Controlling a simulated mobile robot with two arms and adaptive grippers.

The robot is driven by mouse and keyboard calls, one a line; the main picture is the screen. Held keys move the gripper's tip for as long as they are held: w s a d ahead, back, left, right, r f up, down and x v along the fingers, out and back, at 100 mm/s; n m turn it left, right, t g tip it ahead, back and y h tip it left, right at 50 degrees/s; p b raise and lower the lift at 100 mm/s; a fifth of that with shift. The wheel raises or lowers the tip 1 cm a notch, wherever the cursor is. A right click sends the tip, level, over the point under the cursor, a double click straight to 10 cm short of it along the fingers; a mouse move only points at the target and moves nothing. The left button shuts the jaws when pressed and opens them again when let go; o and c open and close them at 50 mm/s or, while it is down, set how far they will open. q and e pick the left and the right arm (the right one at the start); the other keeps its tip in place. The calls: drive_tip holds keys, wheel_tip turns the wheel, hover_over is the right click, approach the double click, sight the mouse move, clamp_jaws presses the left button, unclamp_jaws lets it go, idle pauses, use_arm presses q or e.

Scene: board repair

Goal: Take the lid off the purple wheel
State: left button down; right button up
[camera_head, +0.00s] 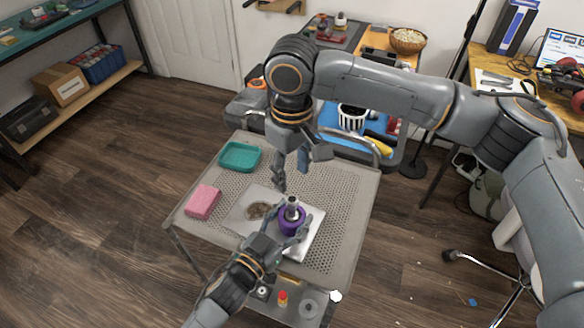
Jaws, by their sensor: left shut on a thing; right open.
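The purple wheel (291,220) stands on a pale board on the cart. A small silver cylindrical piece with a dark top (292,205), which may be the lid, sits on top of it. My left gripper (291,229) comes from below and is shut on the purple wheel, with a finger on its right side.
The perforated cart top (345,190) holds a teal tray (239,157), a pink block (203,201) and the pale board (240,213) with a brown patch. The cart's right side is clear. A second cart with a blue mat (335,145) stands behind.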

sight(292, 201)
drive_tip(key=shift+f, duration=4)
clamp_jaws()
drive_tip(key=n, duration=0.9)
drive_tip(key=shift+r, duration=0.25)
drive_tip(key=shift+r, duration=0.95)
